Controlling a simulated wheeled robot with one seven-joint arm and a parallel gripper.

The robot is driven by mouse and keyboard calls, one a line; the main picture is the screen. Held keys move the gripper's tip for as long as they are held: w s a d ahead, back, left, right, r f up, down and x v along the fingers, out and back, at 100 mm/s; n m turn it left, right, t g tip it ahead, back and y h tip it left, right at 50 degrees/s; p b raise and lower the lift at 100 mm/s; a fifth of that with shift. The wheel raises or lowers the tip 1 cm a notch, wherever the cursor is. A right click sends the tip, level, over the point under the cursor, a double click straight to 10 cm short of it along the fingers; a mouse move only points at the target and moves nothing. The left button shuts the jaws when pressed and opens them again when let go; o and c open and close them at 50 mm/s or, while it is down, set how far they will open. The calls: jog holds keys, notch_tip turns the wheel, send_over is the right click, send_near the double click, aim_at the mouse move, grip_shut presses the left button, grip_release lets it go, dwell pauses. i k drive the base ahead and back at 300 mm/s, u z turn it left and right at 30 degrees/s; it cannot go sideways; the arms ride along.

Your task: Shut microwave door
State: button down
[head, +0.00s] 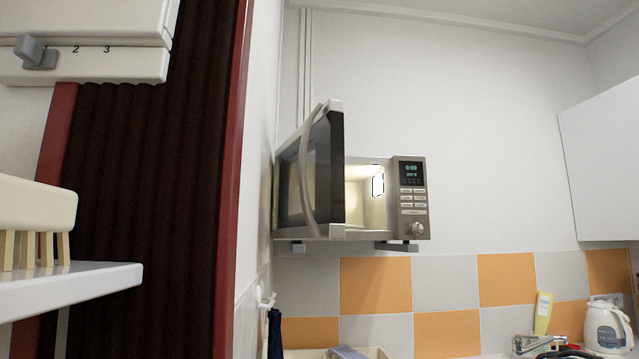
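The microwave (411,200) is mounted on the white wall, above the orange and grey tiles. Its door (323,175) is hinged on the left and stands well open, swung out toward me. A long curved silver handle (305,175) runs down the door's outer face. The lit cavity (364,195) shows between the door and the control panel. The panel on the right has a small display, several buttons and a round knob. My gripper is not in view, so its state is hidden.
A dark folding screen with a red frame (228,180) stands at the left, close to the door side. Below right are a faucet (535,344) and a kettle (607,328). A white cabinet (603,165) hangs at right.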

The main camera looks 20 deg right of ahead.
aim_at(310, 165)
jog(key=z, duration=0.05)
jog(key=k, duration=0.2)
jog(key=z, duration=1.1)
jog(key=k, duration=1.3)
jog(key=u, duration=1.2)
jog(key=i, duration=1)
